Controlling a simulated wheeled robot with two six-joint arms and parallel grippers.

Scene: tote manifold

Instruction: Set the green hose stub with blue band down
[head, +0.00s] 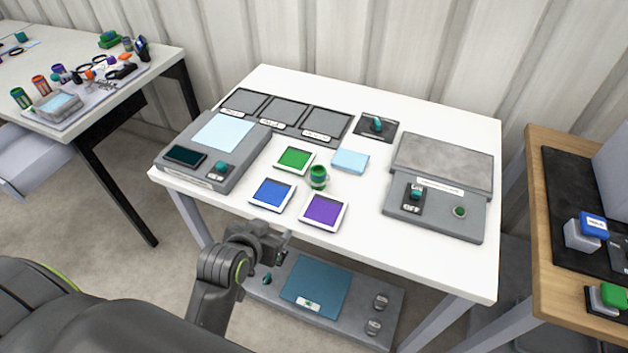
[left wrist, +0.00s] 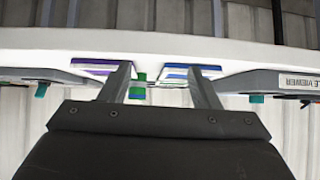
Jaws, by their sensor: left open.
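The green hose stub with blue band (head: 318,177) stands on the white table (head: 430,268), between the green, blue and purple squares. It also shows small in the left wrist view (left wrist: 138,86), between the two fingers but beyond them. My left gripper (head: 286,243) is in front of the table's near edge, apart from the stub. In the left wrist view its fingers (left wrist: 162,80) are spread with nothing between their tips. My right gripper is not in view.
Close around the stub lie a green square (head: 295,160), a blue square (head: 272,194), a purple square (head: 323,211) and a light blue pad (head: 350,161). Grey devices stand left (head: 205,150) and right (head: 440,185). Dark trays (head: 285,111) line the back. The near right tabletop is clear.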

